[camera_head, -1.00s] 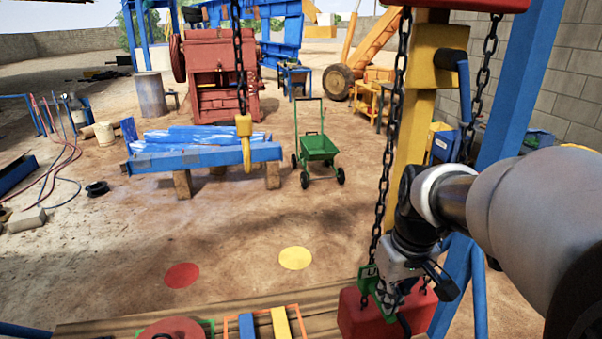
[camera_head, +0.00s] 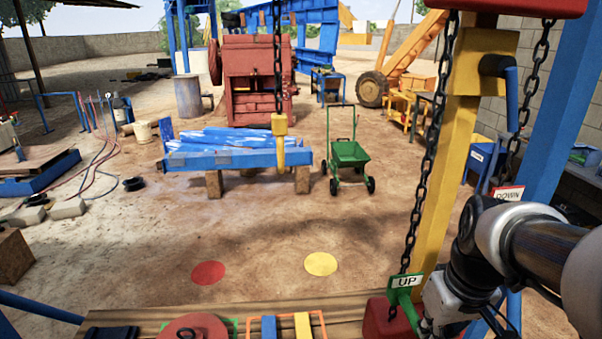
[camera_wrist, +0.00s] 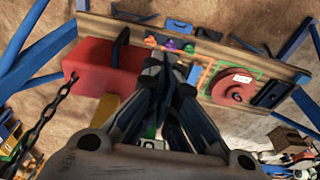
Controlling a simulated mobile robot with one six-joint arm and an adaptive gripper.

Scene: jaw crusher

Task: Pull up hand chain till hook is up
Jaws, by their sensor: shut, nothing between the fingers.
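The hand chain (camera_head: 433,150) with a green UP tag (camera_head: 406,282) hangs left of the yellow post. A second chain (camera_head: 530,85) with a DOWN tag (camera_head: 508,194) hangs right of it. The yellow hook (camera_head: 280,150) hangs on its own chain (camera_head: 277,60), in front of the blue beam stack. My gripper (camera_head: 428,325) is low beside the UP tag, partly cut off by the lower edge. In the wrist view its fingers (camera_wrist: 165,65) are together with nothing between them. A chain also shows at the left there (camera_wrist: 42,125); I cannot tell which one.
A red block (camera_head: 383,318) sits at the post's foot, beside a wooden bench (camera_head: 340,300) with a red disc (camera_head: 180,328). Red (camera_head: 208,273) and yellow (camera_head: 321,264) floor discs lie beyond. A green cart (camera_head: 348,155) stands behind. The middle floor is clear.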

